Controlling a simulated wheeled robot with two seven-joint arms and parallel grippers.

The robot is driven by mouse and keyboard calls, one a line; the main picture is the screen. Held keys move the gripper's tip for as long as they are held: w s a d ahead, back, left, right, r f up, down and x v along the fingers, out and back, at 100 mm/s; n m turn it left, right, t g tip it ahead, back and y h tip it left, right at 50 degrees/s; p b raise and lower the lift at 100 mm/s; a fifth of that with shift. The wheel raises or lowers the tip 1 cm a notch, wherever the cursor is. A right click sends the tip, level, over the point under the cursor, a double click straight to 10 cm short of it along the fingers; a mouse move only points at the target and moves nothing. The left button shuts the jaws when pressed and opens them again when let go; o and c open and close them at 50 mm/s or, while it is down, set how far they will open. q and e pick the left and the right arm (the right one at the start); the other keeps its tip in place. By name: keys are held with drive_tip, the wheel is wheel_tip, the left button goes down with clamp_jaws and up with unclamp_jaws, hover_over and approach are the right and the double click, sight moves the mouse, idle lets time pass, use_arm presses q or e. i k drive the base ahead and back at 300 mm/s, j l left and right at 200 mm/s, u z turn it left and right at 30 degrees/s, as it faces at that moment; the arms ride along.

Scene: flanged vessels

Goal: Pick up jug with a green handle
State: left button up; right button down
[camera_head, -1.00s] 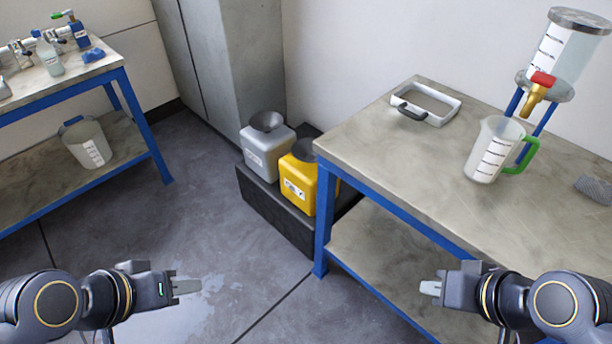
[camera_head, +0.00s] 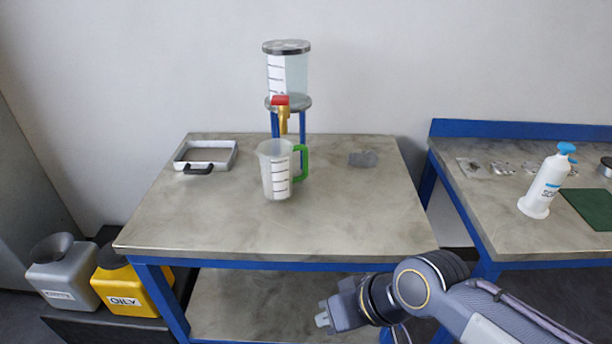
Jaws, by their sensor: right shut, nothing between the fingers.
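The jug with a green handle (camera_head: 275,170) stands upright on the grey-topped workbench (camera_head: 340,225). It is translucent with a white graduated scale, and its green handle (camera_head: 302,163) points right. It stands in front of a clear tank (camera_head: 287,75) on a stand, near the brass tap with a red lever (camera_head: 283,108). My right gripper (camera_head: 322,318) is shut and empty, low in front of the bench's front edge, well apart from the jug. My left gripper is out of view.
A second bench (camera_head: 500,222) at right holds a white bottle (camera_head: 545,187). Grey (camera_head: 62,275) and yellow (camera_head: 135,290) containers stand at lower left. The bench's front is clear.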

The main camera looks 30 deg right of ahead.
sight(274, 155)
drive_tip(key=z, duration=0.9)
drive_tip(key=i+l+u, duration=0.55)
drive_tip(key=i+l, duration=0.15)
drive_tip(key=l, duration=0.3)
